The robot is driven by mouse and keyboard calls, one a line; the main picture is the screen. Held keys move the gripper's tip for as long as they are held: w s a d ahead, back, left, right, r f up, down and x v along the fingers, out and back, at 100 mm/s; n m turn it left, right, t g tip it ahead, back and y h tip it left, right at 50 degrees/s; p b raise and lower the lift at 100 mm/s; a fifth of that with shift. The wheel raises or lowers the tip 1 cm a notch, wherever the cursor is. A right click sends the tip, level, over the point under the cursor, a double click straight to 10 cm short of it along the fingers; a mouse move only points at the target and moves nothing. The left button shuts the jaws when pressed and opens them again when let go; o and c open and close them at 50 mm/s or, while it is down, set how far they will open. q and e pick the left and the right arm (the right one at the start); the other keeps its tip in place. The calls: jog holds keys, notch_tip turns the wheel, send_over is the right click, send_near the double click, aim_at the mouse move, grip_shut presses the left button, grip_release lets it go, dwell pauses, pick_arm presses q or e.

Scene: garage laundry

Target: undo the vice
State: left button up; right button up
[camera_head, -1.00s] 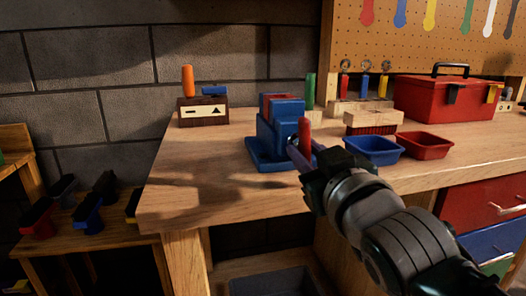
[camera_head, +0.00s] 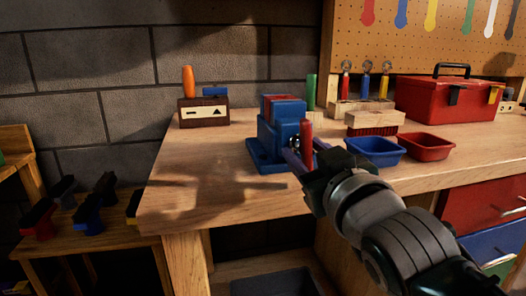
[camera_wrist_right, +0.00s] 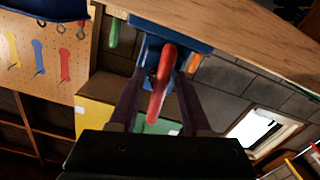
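The blue vice (camera_head: 268,153) stands on the bench near its front edge, with a red block (camera_head: 283,97) showing between its jaws. Its red handle (camera_head: 306,138) stands roughly upright at the front. My right gripper (camera_head: 300,156) reaches the handle from the front right. In the right wrist view, the red handle (camera_wrist_right: 160,88) lies between the two fingers of my right gripper (camera_wrist_right: 157,95), slightly tilted. Gaps show on both sides, so the fingers look open around it. My left gripper is out of view.
Blue (camera_head: 373,151) and red (camera_head: 425,146) trays sit right of the vice, close to my right wrist. A brush (camera_head: 374,121), a red toolbox (camera_head: 440,100) and a wooden box (camera_head: 204,112) stand behind. The bench's front left is clear.

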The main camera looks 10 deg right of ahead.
jog(key=s+p, duration=0.2)
jog(key=s, duration=0.8)
jog(key=shift+d, duration=0.15)
